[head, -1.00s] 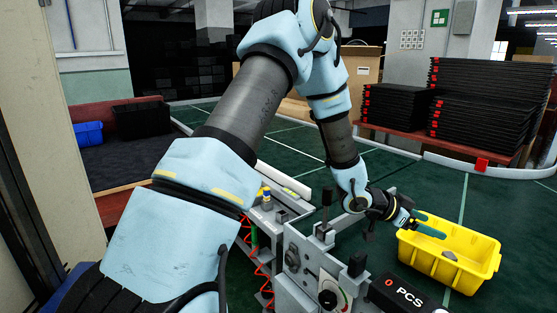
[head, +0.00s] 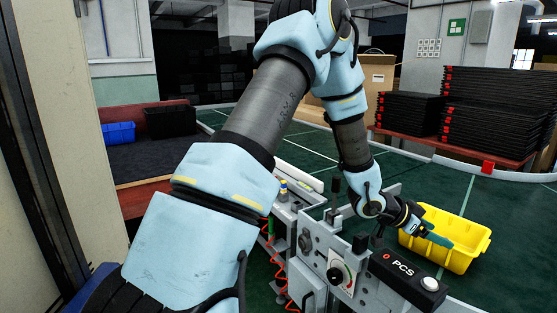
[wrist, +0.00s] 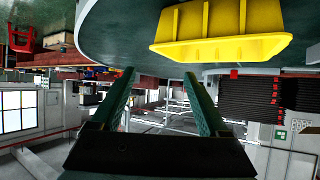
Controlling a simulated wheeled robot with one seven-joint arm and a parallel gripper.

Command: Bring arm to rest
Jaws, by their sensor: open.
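My arm reaches across the middle of the head view. My gripper (head: 438,239) is open, with green fingers, and overlaps the left part of the yellow bin (head: 468,261) in that view. In the wrist view, which is upside down, the two fingers of my gripper (wrist: 160,76) stand well apart with nothing between them. The yellow bin (wrist: 220,50) shows beyond the fingers there, to the upper right and apart from them. The inside of the bin is mostly hidden.
A grey machine with a dial (head: 338,274) and a black PCS counter box (head: 405,272) stand close below my forearm. Black stacked trays (head: 490,115) are at the back right. A blue bin (head: 118,132) and black bin (head: 170,121) sit at the left. The green conveyor surface behind is mostly clear.

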